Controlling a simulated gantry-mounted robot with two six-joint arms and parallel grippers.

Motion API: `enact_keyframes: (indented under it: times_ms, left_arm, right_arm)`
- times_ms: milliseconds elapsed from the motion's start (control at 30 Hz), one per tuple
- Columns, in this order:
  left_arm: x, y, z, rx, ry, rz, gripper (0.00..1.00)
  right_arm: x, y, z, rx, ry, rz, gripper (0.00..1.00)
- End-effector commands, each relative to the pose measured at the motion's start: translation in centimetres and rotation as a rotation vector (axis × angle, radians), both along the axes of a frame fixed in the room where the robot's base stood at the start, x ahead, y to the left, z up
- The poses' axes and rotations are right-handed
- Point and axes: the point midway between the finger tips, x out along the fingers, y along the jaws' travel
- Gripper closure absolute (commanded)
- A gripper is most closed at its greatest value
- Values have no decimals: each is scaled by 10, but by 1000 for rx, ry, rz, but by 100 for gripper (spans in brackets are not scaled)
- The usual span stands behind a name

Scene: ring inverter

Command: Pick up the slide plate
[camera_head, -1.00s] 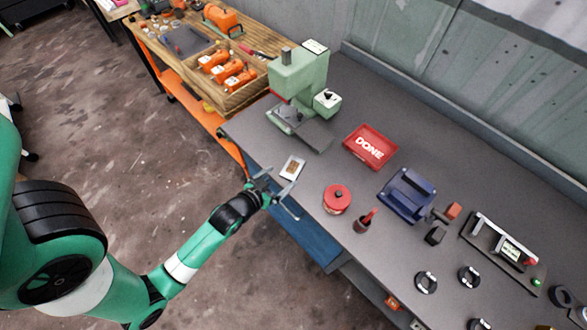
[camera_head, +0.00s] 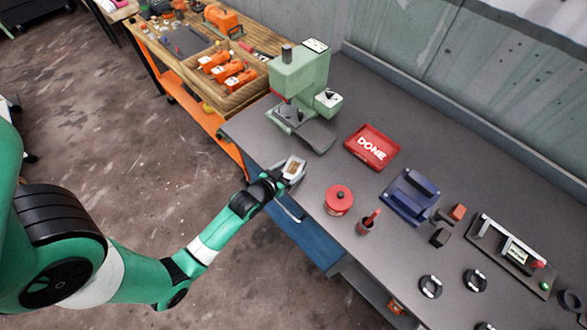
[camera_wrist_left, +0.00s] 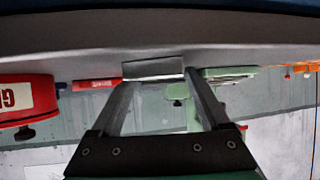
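The slide plate, taken to be the small pale metal plate with a tan patch (camera_head: 294,168), lies at the bench's near edge, left of the red pot. My left gripper (camera_head: 291,176) has reached it from the front, low at the bench edge. In the left wrist view, the plate (camera_wrist_left: 153,68) shows edge-on between the tips of the two fingers, which are spread about its width. The fingers look open around it; firm contact is not visible. The plate appears to rest on the bench. My right gripper is in neither view.
A green press (camera_head: 299,80) stands behind the plate. A red DONE tray (camera_head: 371,148), a red pot (camera_head: 339,199), a small red-handled holder (camera_head: 368,222) and a blue fixture (camera_head: 410,196) stand to the right. The grey bench (camera_head: 330,165) is clear between plate and tray.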

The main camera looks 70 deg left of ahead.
Motion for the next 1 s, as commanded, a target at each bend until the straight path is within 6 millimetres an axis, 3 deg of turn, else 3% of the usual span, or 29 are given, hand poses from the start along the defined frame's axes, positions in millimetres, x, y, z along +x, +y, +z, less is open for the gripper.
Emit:
enact_keyframes:
  times_ms: [67, 400, 833, 1000]
  left_arm:
    - [0, 0, 0, 0, 0, 1, 40]
    - [0, 0, 0, 1, 2, 0, 100]
    - [0, 0, 3, 2, -3, 0, 100]
    - [1, 1, 16, 3, -5, 0, 100]
  right_arm:
    - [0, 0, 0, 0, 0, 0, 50]
    - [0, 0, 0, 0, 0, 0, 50]
    - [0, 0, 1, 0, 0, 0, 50]
    - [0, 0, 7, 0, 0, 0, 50]
